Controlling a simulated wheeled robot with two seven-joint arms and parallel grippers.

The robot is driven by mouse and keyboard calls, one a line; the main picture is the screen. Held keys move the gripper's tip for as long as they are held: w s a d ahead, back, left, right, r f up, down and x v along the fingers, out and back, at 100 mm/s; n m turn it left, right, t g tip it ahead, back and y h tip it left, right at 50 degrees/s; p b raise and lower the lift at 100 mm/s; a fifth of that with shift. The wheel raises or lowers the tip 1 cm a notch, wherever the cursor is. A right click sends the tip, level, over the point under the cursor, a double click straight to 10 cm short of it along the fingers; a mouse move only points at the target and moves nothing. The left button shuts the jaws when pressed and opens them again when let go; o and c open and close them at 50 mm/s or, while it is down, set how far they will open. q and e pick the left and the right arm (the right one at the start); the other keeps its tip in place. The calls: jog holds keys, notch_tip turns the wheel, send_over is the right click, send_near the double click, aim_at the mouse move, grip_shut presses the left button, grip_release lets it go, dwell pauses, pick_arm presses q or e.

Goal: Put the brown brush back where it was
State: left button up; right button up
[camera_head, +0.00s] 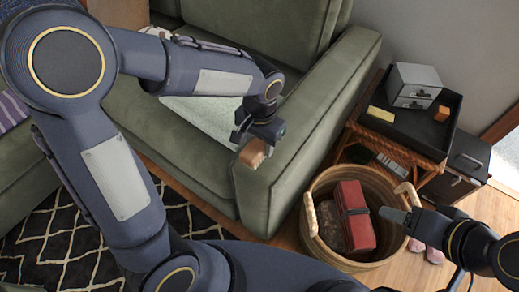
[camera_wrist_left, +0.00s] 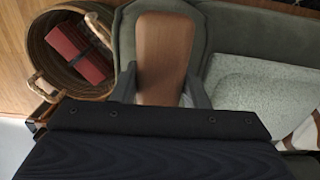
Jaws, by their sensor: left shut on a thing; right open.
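The brown brush (camera_head: 254,153) is in my left gripper (camera_head: 258,138), which is shut on it above the front end of the green sofa arm. In the left wrist view the brush (camera_wrist_left: 164,55) shows as a flat brown wooden piece between the two fingers of the left gripper (camera_wrist_left: 160,85). I cannot tell whether it touches the sofa arm. Its bristles are not visible. My right gripper (camera_head: 405,217) is at the lower right, open and empty, over the right rim of the wicker basket.
The wicker basket (camera_head: 313,245) on the floor holds a red strapped item (camera_head: 354,215). A side table with a black tray (camera_head: 400,125) carries a small grey drawer box (camera_head: 414,84), a yellow block (camera_head: 390,118) and an orange block (camera_head: 442,113). A light cushion (camera_head: 205,115) lies on the sofa.

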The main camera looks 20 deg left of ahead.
aim_at(259, 149)
pick_arm(q)
jog(key=shift+w+a+f, duration=0.1)
jog(key=shift+w+f, duration=0.05)
jog(key=shift+f, duration=0.1)
jog(key=shift+w+a+f+b, duration=0.15)
jog(key=shift+f+b, duration=0.15)
jog(key=shift+f, duration=0.6)
jog(key=shift+w+d+f+b, duration=0.1)
jog(key=shift+f+b, duration=0.15)
jog(key=shift+f, duration=0.6)
jog(key=shift+f, duration=0.1)
jog(key=o, duration=0.5)
jog(key=shift+f, duration=0.1)
jog(key=o, duration=0.4)
jog(key=shift+o, duration=0.2)
